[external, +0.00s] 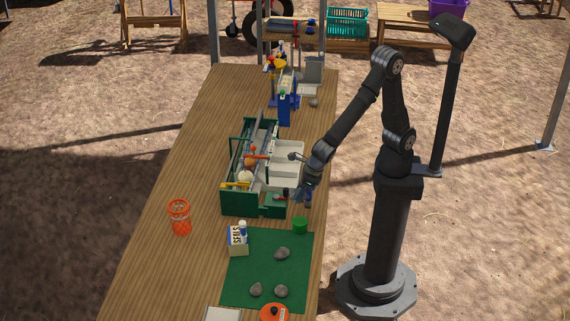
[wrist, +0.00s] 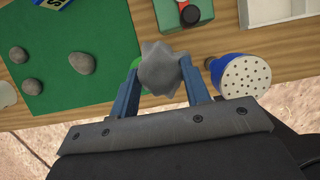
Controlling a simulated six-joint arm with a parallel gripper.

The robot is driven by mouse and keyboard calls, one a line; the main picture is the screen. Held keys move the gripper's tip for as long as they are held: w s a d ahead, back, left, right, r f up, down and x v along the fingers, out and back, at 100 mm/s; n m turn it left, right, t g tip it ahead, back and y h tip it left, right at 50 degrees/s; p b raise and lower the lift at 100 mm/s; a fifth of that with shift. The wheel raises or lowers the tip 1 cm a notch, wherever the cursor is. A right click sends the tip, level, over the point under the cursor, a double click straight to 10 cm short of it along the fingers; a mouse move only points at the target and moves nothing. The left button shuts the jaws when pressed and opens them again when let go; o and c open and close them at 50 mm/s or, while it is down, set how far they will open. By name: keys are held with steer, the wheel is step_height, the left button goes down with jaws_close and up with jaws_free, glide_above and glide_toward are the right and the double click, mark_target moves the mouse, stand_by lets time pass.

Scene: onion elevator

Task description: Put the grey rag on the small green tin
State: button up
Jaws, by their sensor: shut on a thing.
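My gripper (wrist: 163,80), with two blue fingers, is shut on the grey rag (wrist: 162,68), a crumpled lump held between the fingertips. In the external view my gripper (external: 303,192) is above the table's right edge, beside the green toolbox, and the rag is hard to make out there. The small green tin (external: 300,225) stands at the top right corner of the green mat, a little nearer the camera than my gripper. In the wrist view the rag and left finger hide most of the tin (wrist: 137,64); only a green sliver shows.
A blue container with a white perforated top (wrist: 243,76) stands close to the right finger. The green mat (external: 255,270) holds several grey stones. The toolbox (external: 240,203), a seals box (external: 238,243) and an orange mesh cup (external: 180,217) stand nearby. The table's left side is mostly clear.

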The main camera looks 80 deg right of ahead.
steer(key=a+f, duration=0.2)
steer(key=a, duration=0.1)
steer(key=s+a+f, duration=0.1)
steer(key=shift+a, duration=0.25)
steer(key=shift+f, duration=1.95)
steer(key=shift+f, duration=0.45)
steer(key=o, duration=1)
steer(key=shift+r, duration=0.6)
steer(key=v, duration=1.1)
steer(key=shift+s+r, duration=0.25)
steer(key=shift+r, duration=0.1)
